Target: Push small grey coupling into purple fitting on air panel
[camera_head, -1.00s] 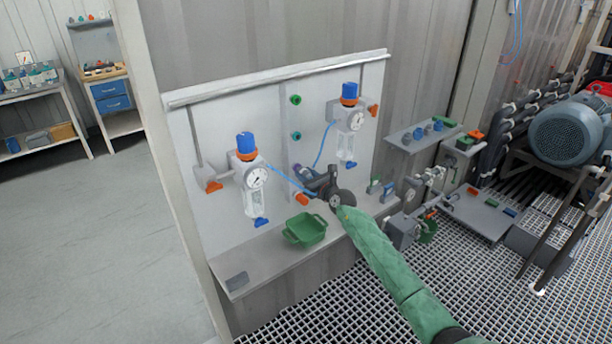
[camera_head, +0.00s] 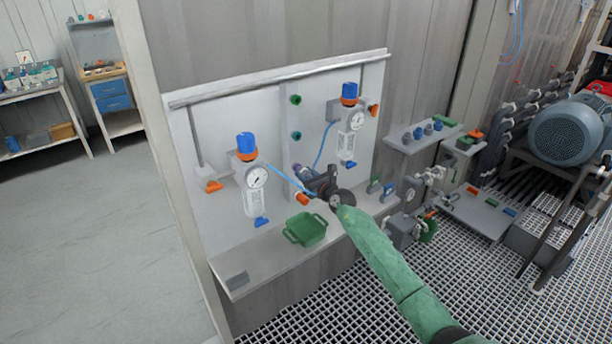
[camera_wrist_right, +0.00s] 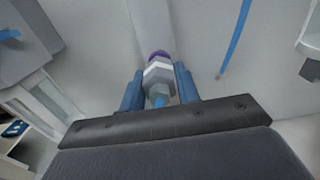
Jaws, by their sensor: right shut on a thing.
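My right gripper (camera_head: 312,182) is at the lower middle of the air panel (camera_head: 225,125), beside the purple fitting (camera_head: 297,168). In the right wrist view its two blue fingers (camera_wrist_right: 159,72) are shut on the small grey coupling (camera_wrist_right: 158,76). The coupling points at the purple fitting (camera_wrist_right: 158,56) and is in line with it; the two look to meet, but how far the coupling is in cannot be told. A blue hose end shows behind the coupling, between the fingers. In the head view the gripper hides the coupling. My left gripper is not in view.
Two regulators with blue knobs (camera_head: 246,142) (camera_head: 350,90) flank the fitting. A green tray (camera_head: 307,229) stands on the ledge (camera_head: 262,262) below. An orange piece (camera_head: 302,199) is close by the gripper. Blue hoses run near it.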

